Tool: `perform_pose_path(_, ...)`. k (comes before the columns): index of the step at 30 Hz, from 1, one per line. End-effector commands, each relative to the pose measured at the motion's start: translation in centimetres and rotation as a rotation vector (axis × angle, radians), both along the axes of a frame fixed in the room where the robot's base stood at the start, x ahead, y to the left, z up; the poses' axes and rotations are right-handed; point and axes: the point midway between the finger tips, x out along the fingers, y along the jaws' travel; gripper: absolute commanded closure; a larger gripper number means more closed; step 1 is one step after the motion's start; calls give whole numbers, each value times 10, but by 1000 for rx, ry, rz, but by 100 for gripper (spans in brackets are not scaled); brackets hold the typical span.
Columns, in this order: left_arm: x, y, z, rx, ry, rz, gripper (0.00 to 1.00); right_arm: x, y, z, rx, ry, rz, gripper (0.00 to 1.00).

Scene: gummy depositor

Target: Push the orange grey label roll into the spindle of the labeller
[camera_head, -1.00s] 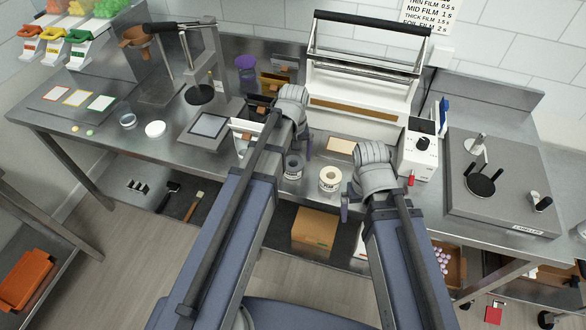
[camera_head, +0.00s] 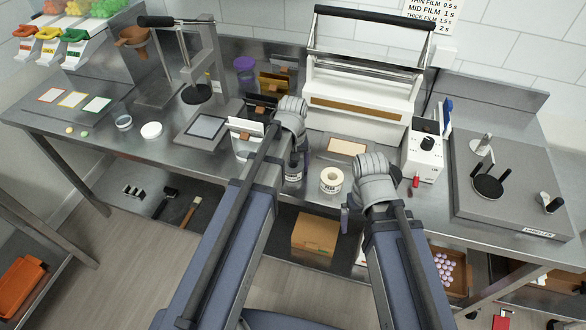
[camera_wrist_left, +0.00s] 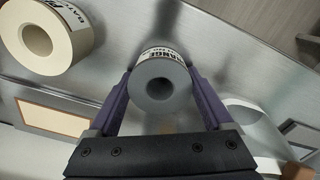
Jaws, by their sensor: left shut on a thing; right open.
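The grey label roll (camera_wrist_left: 162,84), with a label on its side reading "RANGE", is between the fingers of my left gripper (camera_wrist_left: 160,92) in the left wrist view. The fingers are shut on its sides. In the head view the roll (camera_head: 293,172) is mostly hidden by my left gripper (camera_head: 297,150), over the front part of the table. I cannot tell whether it touches the table. The labeller (camera_head: 515,185) stands at the right end, with an upright spindle on a black disc (camera_head: 487,187). My right gripper (camera_head: 352,200) is open and empty near the table's front edge.
A cream label roll (camera_head: 331,180) stands just right of the grey roll and also shows in the left wrist view (camera_wrist_left: 45,38). A white sealer (camera_head: 360,90) stands behind. A white control box (camera_head: 423,150) stands between my right arm and the labeller.

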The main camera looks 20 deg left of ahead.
Motion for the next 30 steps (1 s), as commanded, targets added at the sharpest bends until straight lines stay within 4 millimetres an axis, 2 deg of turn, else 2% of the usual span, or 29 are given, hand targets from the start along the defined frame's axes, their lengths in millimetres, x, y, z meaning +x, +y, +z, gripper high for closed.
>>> perform_pose_path(1, 0, 0, 0, 0, 0, 0, 42, 0, 0, 0, 0, 0, 0, 0)
perform_pose_path(10, 0, 0, 0, 0, 0, 0, 74, 0, 0, 0, 0, 0, 0, 0)
perform_pose_path(20, 0, 0, 3, 0, 0, 0, 74, 0, 0, 3, 0, 0, 0, 0)
perform_pose_path(26, 0, 0, 18, 0, 0, 0, 74, 0, 0, 18, 0, 0, 0, 0)
perform_pose_path(30, 0, 0, 37, 0, 0, 0, 74, 0, 0, 37, 0, 0, 0, 0)
